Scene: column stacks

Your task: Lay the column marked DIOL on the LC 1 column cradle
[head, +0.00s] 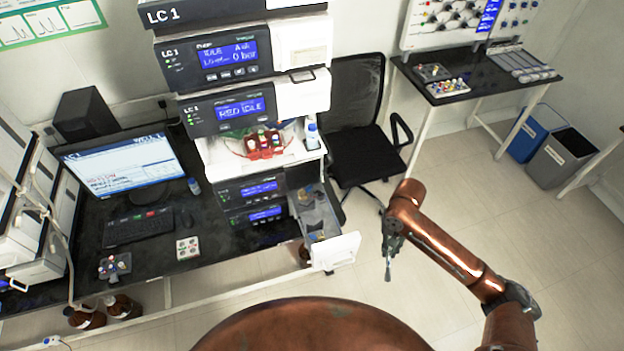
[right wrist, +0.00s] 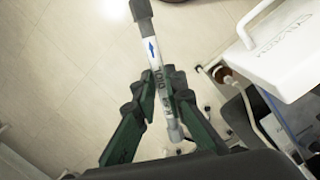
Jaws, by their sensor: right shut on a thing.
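My right gripper (head: 388,246) is shut on a slim column (head: 388,268), held in the air over open floor, right of the LC 1 stack. In the right wrist view the column (right wrist: 154,52) lies between the fingers (right wrist: 155,88). It has grey ends and a white label with a blue arrow and dark lettering that seems to read DIOL, partly covered by the fingers. A drawer (head: 338,251) stands open at the bottom right of the LC 1 stack. Its white front (right wrist: 297,50) shows in the right wrist view. The cradle is not clearly discernible inside. My left gripper is out of view.
The LC 1 stack (head: 233,118) stands on a dark bench with a monitor (head: 125,165) and keyboard (head: 138,227). A black chair (head: 362,155) is behind the drawer. A side table (head: 475,85) and bins (head: 560,155) stand at the right.

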